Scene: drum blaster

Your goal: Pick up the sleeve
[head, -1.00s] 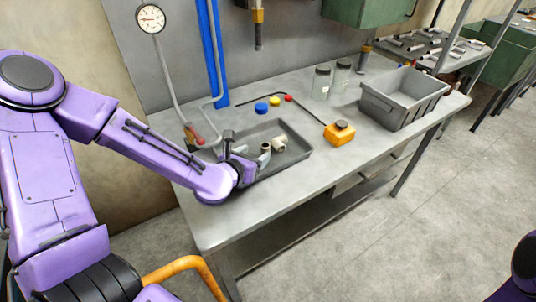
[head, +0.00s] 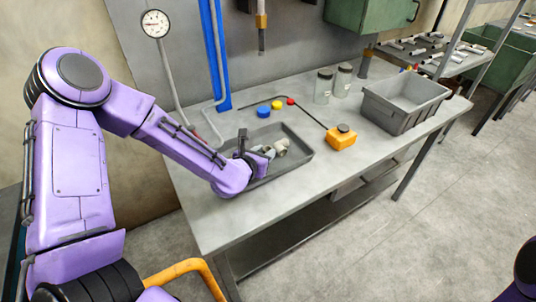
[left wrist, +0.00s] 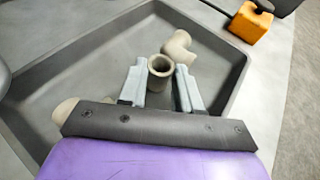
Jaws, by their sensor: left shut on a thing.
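The sleeve (left wrist: 161,68) is a short, beige-grey, hollow cylinder, upright with its round opening facing my wrist camera. My left gripper (left wrist: 161,86) is shut on it, with one pale finger on each side. In the head view my left gripper (head: 258,156) is low in the grey tray (head: 298,162), where the wrist and fingers partly hide the sleeve. I cannot tell if the sleeve touches the tray floor. A bent beige fitting (left wrist: 180,48) lies just beyond it. My right gripper is not in view.
Another beige piece (left wrist: 65,109) lies in the tray, partly hidden by my gripper. An orange box (head: 341,138), a grey bin (head: 392,115) and glass jars (head: 323,88) stand to the right on the workbench (head: 235,222). Blue, yellow and red caps lie behind the tray.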

